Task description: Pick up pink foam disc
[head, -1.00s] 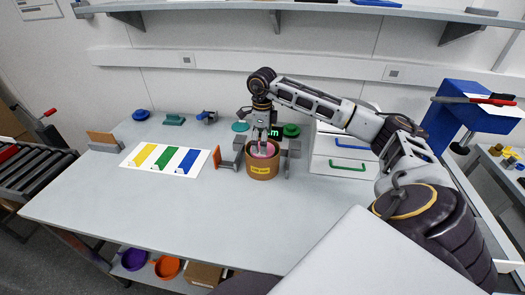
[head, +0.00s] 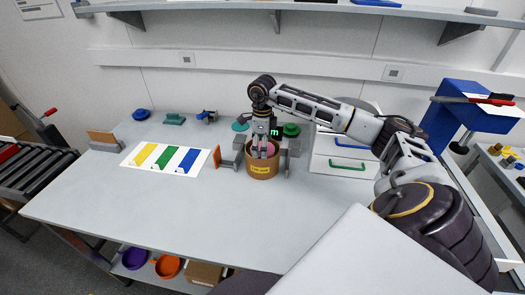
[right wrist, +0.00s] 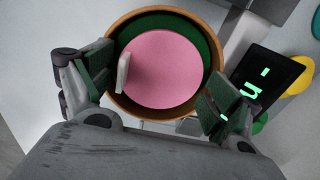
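The pink foam disc (right wrist: 165,70) lies flat in a round tan container (head: 262,171) with a dark green inside. The disc also shows in the head view (head: 268,148), partly hidden by my right gripper (head: 264,153). In the right wrist view my right gripper (right wrist: 165,92) is open, its green-padded fingers apart on either side of the disc, near the container's rim. A small white tab stands by the left finger, at the disc's left edge. I cannot tell whether the fingers touch anything. My left gripper is not in view.
A small black display (head: 276,132) with green characters stands behind the container. An orange-faced block (head: 217,156) stands to its left. A card with yellow, green and blue stripes (head: 138,165) lies farther left. White drawers (head: 340,155) stand right. The front of the table is clear.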

